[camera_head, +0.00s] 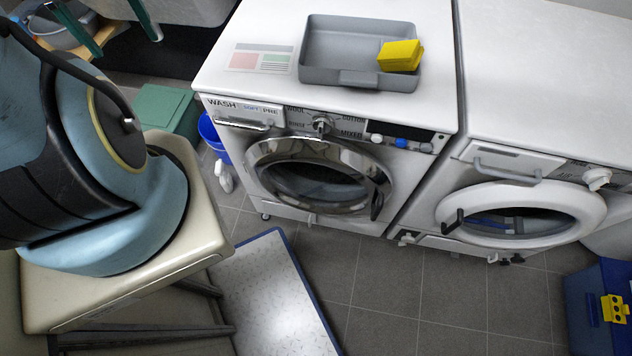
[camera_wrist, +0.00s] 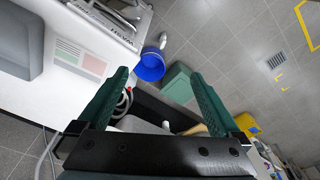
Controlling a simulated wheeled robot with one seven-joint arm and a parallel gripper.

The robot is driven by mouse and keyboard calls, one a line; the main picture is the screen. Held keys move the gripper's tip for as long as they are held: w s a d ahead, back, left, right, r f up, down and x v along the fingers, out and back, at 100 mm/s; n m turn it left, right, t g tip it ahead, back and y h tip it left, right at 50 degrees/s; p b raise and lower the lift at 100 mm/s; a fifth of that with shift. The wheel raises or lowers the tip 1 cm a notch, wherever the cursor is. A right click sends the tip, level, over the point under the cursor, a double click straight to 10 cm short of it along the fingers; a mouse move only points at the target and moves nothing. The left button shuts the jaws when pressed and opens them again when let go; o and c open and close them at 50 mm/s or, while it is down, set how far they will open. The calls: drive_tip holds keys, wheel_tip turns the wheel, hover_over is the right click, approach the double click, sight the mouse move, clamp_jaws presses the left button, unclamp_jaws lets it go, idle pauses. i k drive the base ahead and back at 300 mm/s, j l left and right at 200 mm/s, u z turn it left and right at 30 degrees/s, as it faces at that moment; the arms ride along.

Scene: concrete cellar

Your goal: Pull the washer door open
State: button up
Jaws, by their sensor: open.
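The washer (camera_head: 330,95) is the left white machine, marked WASH on its panel. Its round chrome-ringed door (camera_head: 290,148) looks closed, with a dark handle (camera_head: 377,205) at its right edge. My gripper (camera_head: 125,42) shows its green fingers at the top left of the head view, well apart from the door. In the wrist view the gripper (camera_wrist: 160,76) is open, with its fingers spread and nothing between their tips. The washer's panel (camera_wrist: 112,22) and white top appear at the upper left there; the door itself is not seen.
A grey tray (camera_head: 345,52) with a yellow sponge (camera_head: 400,55) sits on the washer. A second machine with a white door ring (camera_head: 580,205) stands at right. A blue bucket (camera_head: 208,130), white bottle (camera_head: 224,177) and green box (camera_head: 165,108) stand left.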

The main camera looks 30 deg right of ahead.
sight(352, 160)
drive_tip(key=j+z, duration=0.2)
drive_tip(key=z, duration=0.15)
drive_tip(key=j+z, duration=0.15)
drive_tip(key=z, duration=0.2)
drive_tip(key=k+j+z, duration=0.1)
drive_tip(key=z, duration=0.3)
